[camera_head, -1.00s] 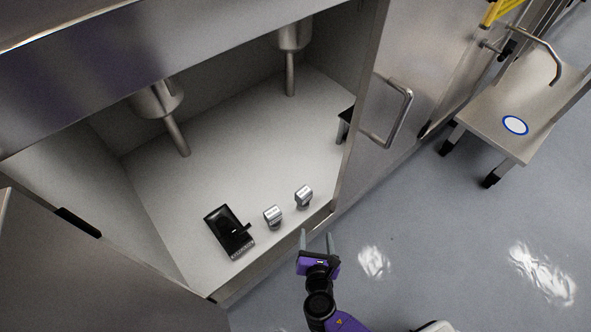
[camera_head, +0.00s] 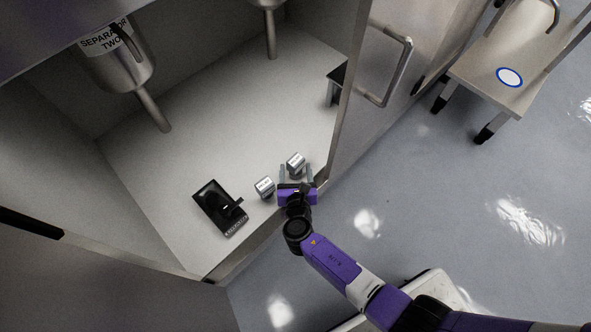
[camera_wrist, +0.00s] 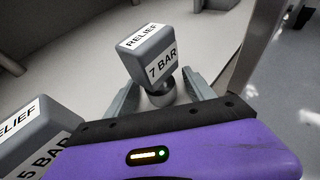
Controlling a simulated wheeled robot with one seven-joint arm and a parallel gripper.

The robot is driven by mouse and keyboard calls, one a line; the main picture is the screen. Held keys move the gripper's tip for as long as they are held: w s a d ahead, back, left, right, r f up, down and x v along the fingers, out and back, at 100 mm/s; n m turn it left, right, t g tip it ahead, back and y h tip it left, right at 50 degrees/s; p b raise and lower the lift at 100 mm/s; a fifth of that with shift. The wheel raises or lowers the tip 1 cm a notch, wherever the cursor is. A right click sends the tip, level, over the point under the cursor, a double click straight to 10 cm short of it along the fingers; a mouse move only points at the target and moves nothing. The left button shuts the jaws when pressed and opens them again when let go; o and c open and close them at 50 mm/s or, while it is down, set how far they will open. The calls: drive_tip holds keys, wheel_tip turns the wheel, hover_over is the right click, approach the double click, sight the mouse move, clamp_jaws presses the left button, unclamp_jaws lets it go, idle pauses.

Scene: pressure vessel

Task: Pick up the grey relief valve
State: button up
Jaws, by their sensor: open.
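Two small grey relief valves stand on the cabinet floor near its front edge. In the wrist view the right one (camera_wrist: 150,58) reads "RELIEF" and "7 BAR" and stands between my open fingers, slightly beyond them; it also shows in the head view (camera_head: 296,162). The left one (camera_wrist: 38,140) reads "RELIEF" and "5 BAR", with its label partly cut off; it also shows in the head view (camera_head: 264,186). My gripper (camera_head: 296,176) is open and reaches over the front edge. Contact with the right valve cannot be told.
A black device (camera_head: 220,207) lies left of the valves. The cabinet's right frame edge (camera_head: 340,130) is close to my gripper. Vessels with pipes (camera_head: 152,110) hang above the cabinet floor. A bench (camera_head: 500,85) stands outside at right.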

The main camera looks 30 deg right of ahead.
clamp_jaws()
idle(0.3)
wheel_tip(320, 180, up, 20)
drive_tip(key=p, duration=1.3)
